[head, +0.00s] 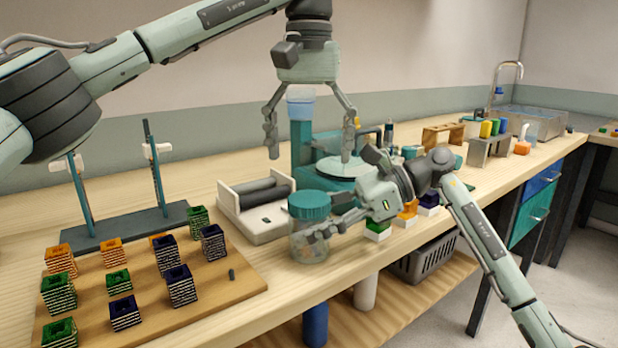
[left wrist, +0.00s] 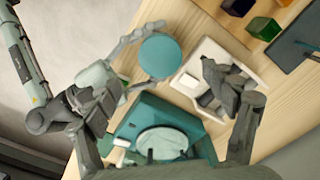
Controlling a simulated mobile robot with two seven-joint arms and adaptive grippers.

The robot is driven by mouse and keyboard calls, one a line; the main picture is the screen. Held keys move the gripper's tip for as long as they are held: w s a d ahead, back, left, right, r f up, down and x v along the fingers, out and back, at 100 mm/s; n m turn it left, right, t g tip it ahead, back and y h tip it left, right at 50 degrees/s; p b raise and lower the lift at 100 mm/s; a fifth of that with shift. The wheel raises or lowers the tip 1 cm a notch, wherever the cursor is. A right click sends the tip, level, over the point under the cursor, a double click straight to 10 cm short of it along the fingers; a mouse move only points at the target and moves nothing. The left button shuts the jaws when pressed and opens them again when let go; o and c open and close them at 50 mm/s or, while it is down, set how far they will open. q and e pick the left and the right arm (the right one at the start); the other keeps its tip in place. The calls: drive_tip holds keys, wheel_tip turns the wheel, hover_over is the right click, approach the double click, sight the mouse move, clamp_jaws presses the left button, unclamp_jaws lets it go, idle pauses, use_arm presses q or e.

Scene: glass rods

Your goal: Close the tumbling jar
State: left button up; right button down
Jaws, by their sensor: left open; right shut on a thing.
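The clear glass jar (head: 302,244) stands upright near the bench's front edge, with small contents blurred inside. A teal lid (head: 309,204) sits on its mouth; I cannot tell how tight it is. The lid shows from above in the left wrist view (left wrist: 160,56). My right gripper (head: 326,228) is shut on the jar's side, below the lid, reaching from the right. My left gripper (head: 311,148) is open and empty, pointing down, higher than the jar and farther back, over the teal machine. Its fingers show in the left wrist view, apart from the lid.
A white roller unit (head: 228,219) with dark rollers lies just left of the jar. The teal machine (head: 303,150) with a round pale plate stands behind. A wooden board (head: 225,286) with several coloured blocks lies at front left. A sink (head: 535,121) is far right.

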use_arm(q)
wheel_tip(320, 180, up, 6)
drive_tip(key=shift+f, duration=0.25)
use_arm(e)
drive_tip(key=shift+c, duration=2)
unclamp_jaws()
drive_tip(key=s+v, duration=0.1)
drive_tip(key=v, duration=1.1)
drive_tip(key=shift+w, duration=0.45)
